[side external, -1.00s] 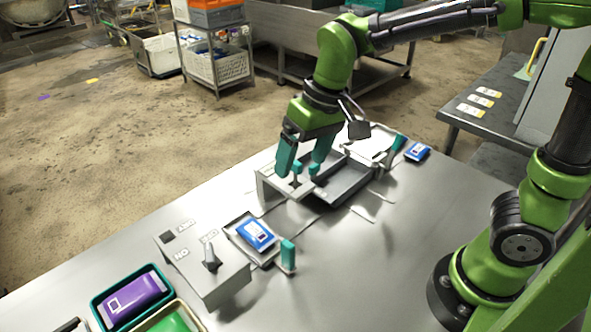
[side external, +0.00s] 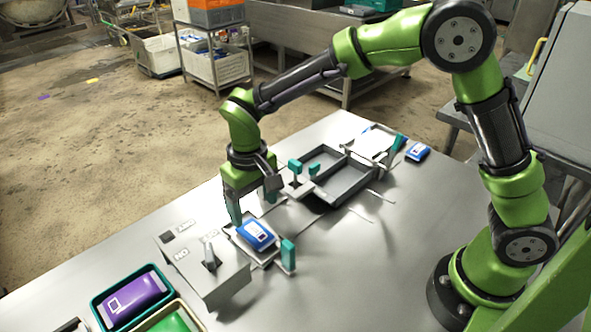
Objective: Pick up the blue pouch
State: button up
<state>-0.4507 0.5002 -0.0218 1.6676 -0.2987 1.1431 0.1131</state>
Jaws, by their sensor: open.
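A blue pouch (side external: 257,234) with a white label lies in a small shallow metal tray (side external: 262,257) near the middle of the steel table. My gripper (side external: 253,211) is open, with its teal fingers pointing down just behind and above this pouch. The left finger is close to the pouch's far left end, and I cannot tell whether it touches. Nothing is between the fingers. A second blue pouch (side external: 418,152) lies on the table at the far right, beside a flat plate with a teal handle.
A grey box with a lever (side external: 210,256) stands left of the small tray. A teal upright tab (side external: 288,253) stands at the tray's right. A divided metal tray (side external: 345,180) lies behind. A purple pouch (side external: 134,297) lies in a teal-rimmed bin at front left. The table's right front is clear.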

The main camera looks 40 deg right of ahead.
aim_at(256, 231)
notch_tip(256, 231, down, 7)
jog(key=shift+a+f, duration=0.15)
jog(key=shift+f, duration=0.05)
dwell(0.3)
jog(key=shift+c, duration=0.3)
jog(key=c, duration=1.1)
